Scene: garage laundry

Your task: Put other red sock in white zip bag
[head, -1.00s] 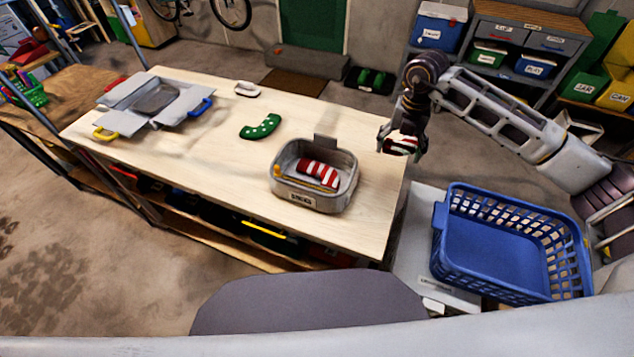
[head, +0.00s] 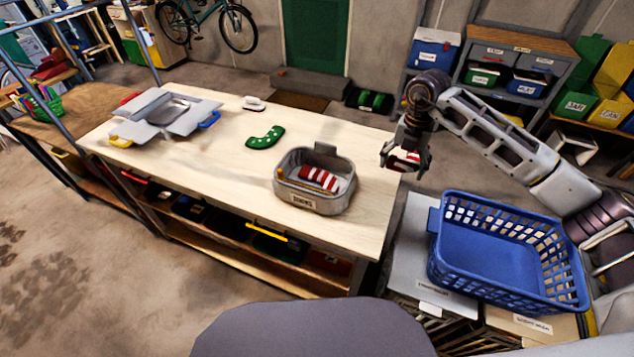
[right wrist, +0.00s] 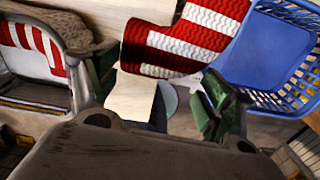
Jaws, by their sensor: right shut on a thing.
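A light grey-white bag (head: 316,203) with a label on its front stands open on the table. A red-and-white striped sock (head: 320,179) lies inside it, beside its yellowish zip edge. My right gripper (head: 404,162) is shut on another red-and-white striped sock (right wrist: 190,40). It holds this sock near the table's right edge, to the right of the bag and apart from it. In the right wrist view, the sock sits between the two fingers. Part of the bag with its striped sock shows at the left of that view (right wrist: 72,30). My left gripper is out of view.
The wooden table (head: 225,165) also bears a green spotted sock (head: 265,138), a grey tray-like thing with coloured handles (head: 160,117) and a small white object (head: 254,103). A blue laundry basket (head: 500,262) stands right of the table, below my right arm.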

